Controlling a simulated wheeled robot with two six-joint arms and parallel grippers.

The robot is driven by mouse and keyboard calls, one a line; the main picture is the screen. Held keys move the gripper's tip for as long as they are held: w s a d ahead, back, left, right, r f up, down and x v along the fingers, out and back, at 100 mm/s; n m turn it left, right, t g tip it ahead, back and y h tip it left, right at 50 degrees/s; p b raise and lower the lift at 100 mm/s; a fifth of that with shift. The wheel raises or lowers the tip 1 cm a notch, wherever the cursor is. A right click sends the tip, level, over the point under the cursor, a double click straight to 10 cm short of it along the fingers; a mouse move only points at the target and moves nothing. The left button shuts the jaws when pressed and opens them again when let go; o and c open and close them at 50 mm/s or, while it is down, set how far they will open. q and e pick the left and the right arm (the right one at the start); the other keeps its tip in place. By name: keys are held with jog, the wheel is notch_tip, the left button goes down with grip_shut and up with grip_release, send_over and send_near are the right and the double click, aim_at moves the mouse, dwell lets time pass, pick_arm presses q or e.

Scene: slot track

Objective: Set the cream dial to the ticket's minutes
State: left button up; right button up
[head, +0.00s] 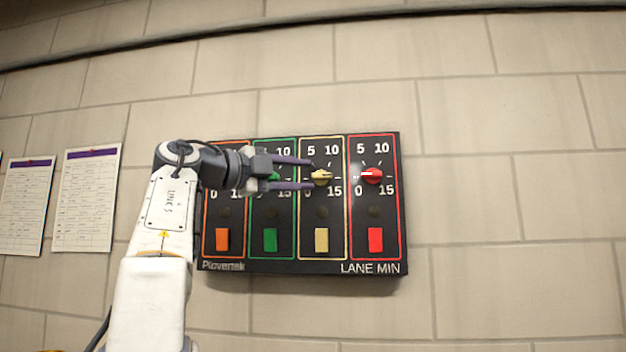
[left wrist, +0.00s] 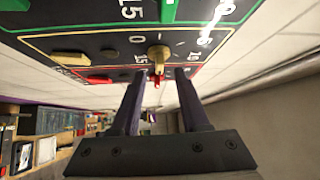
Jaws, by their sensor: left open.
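The cream dial (head: 321,175) sits in the third, cream-bordered column of a black wall panel marked 0, 5, 10 and 15. It also shows in the left wrist view (left wrist: 158,53). I cannot tell exactly where its pointer aims. My left gripper (head: 312,174) is open, its two fingertips just left of the dial in the head view, one above and one below its height. In the left wrist view the dial lies beyond the gap between the fingertips (left wrist: 158,78), apparently untouched. No ticket with readable minutes shows. My right gripper is out of view.
A red dial (head: 373,174) is right of the cream one. The green dial (head: 274,176) is partly hidden by my gripper; my arm covers the orange one. Coloured buttons, including a cream one (head: 321,240), line the panel's bottom. Sheets (head: 87,200) hang on the wall at left, too small to read.

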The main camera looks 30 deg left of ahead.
pick_arm(q)
jog(key=v, duration=0.6)
jog(key=shift+s+b, duration=0.25)
jog(key=shift+b, duration=0.1)
